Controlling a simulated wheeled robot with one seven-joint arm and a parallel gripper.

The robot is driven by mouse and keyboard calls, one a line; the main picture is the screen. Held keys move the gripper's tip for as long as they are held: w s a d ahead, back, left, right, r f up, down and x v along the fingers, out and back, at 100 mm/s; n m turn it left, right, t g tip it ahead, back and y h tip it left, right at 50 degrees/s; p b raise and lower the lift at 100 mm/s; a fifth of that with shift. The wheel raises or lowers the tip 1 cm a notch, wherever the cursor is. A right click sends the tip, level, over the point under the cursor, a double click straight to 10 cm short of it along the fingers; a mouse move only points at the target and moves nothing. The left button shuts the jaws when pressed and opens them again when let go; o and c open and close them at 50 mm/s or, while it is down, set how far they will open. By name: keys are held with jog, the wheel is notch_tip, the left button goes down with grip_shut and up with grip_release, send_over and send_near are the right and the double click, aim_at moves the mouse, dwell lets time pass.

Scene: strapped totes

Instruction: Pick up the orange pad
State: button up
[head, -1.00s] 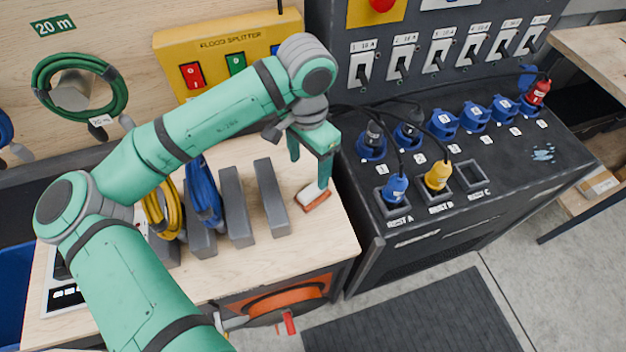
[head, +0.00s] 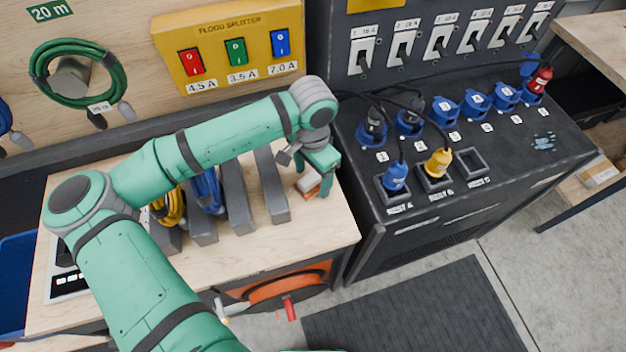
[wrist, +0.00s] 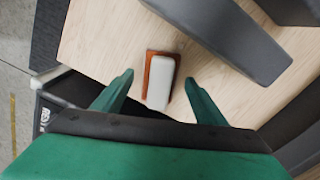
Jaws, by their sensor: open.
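The orange pad (wrist: 149,62) lies on the wooden bench top with a pale white block on its upper side, so mostly its orange edge shows. In the head view the pad (head: 311,192) is near the bench's right end, partly hidden by my gripper. My gripper (wrist: 160,82) is open in the wrist view, one finger on each side of the pad with gaps to both. The pad's far end reaches beyond the fingertips. In the head view my gripper (head: 312,185) points down over the pad.
Grey upright dividers (head: 270,185) stand just left of the pad, with blue and yellow cable coils (head: 207,190) among them. A black power cabinet (head: 400,240) with plugs and sockets stands to the right. The bench front (head: 290,235) is clear.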

jog(key=c, duration=1.2)
jog(key=shift+r, duration=0.1)
jog(key=shift+c, duration=0.2)
jog(key=shift+w+r, duration=0.15)
jog(key=shift+r, duration=0.5)
jog(key=s+d+r, duration=0.4)
jog(key=s+r, duration=0.7)
jog(key=s, duration=0.2)
jog(key=shift+s+d+r, duration=0.2)
jog(key=shift+s+r, duration=0.05)
jog(key=shift+s, duration=0.05)
